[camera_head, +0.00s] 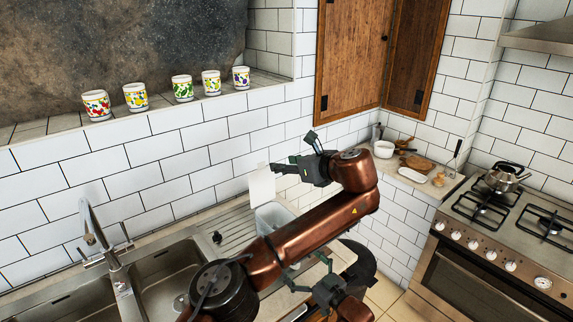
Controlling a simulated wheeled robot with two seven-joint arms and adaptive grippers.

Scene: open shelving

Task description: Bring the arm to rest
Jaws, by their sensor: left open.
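My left arm reaches up from the bottom middle and bends back at its wrist. My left gripper (293,153) is open and empty, pointing left in front of the white tiled wall. Its fingers are spread, one upward and one to the left. My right gripper (304,269) shows low in the view, below the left forearm, with its fingers spread apart and nothing seen between them. Most of the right arm is out of view.
Several patterned cups (182,88) stand on the tiled ledge. A sink with a faucet (100,240) is at lower left. A white board (262,187) and a pale bin (272,217) stand behind the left arm. A stove with a kettle (505,177) is at right.

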